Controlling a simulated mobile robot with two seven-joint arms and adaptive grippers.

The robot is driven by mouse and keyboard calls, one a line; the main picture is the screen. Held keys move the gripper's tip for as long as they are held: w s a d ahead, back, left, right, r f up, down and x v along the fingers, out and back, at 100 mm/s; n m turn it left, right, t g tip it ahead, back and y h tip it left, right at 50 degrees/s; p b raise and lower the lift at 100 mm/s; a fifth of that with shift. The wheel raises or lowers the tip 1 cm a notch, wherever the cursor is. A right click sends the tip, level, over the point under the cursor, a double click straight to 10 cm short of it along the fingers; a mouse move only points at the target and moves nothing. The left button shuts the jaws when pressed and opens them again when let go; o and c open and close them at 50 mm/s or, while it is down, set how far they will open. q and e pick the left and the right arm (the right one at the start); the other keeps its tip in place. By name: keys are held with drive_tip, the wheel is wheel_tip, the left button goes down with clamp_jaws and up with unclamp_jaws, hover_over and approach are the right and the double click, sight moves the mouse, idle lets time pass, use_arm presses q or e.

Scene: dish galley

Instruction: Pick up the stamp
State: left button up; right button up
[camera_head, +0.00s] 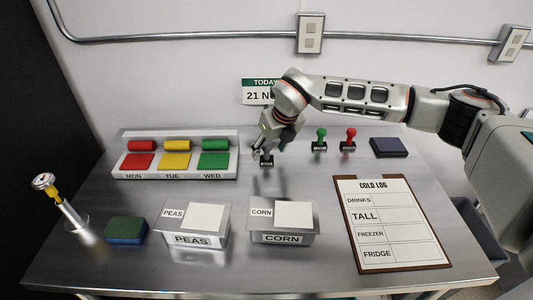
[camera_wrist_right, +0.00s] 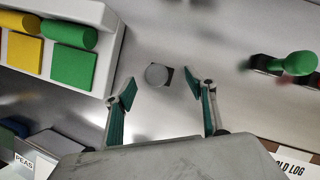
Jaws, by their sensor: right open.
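A stamp with a grey round knob (camera_wrist_right: 156,74) and a dark base stands on the steel table. In the wrist view it lies just beyond and between the fingertips of my right gripper (camera_wrist_right: 163,92), which is open with nothing between its fingers. In the head view the right gripper (camera_head: 268,150) is above this stamp's dark base (camera_head: 267,161) and hides its knob. A green stamp (camera_head: 320,140) and a red stamp (camera_head: 348,140) stand to its right; the green one also shows in the wrist view (camera_wrist_right: 298,64). My left gripper is not in view.
A white organizer (camera_head: 178,174) with red, yellow and green pieces stands left of the gripper. A dark pad (camera_head: 388,148) and a COLD LOG clipboard (camera_head: 391,222) are to the right. PEAS (camera_head: 193,239) and CORN (camera_head: 282,239) boxes stand in front, beside a green-blue sponge (camera_head: 126,230).

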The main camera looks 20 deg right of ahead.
sight(267, 152)
drive_tip(key=x, duration=0.2)
drive_tip(key=shift+w+a+f, duration=0.1)
drive_tip(key=shift+w+f, duration=0.1)
drive_tip(key=shift+f, duration=0.1)
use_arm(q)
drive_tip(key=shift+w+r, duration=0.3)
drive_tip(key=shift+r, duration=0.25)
use_arm(e)
drive_tip(key=shift+w+f, duration=0.2)
drive_tip(key=shift+f, duration=0.2)
drive_tip(key=c, duration=1.1)
drive_tip(key=shift+c, duration=0.2)
drive_tip(key=shift+r, duration=0.1)
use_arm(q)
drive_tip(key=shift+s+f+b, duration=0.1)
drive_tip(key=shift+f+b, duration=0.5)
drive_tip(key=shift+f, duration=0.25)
use_arm(e)
wheel_tip(267, 152, up, 20)
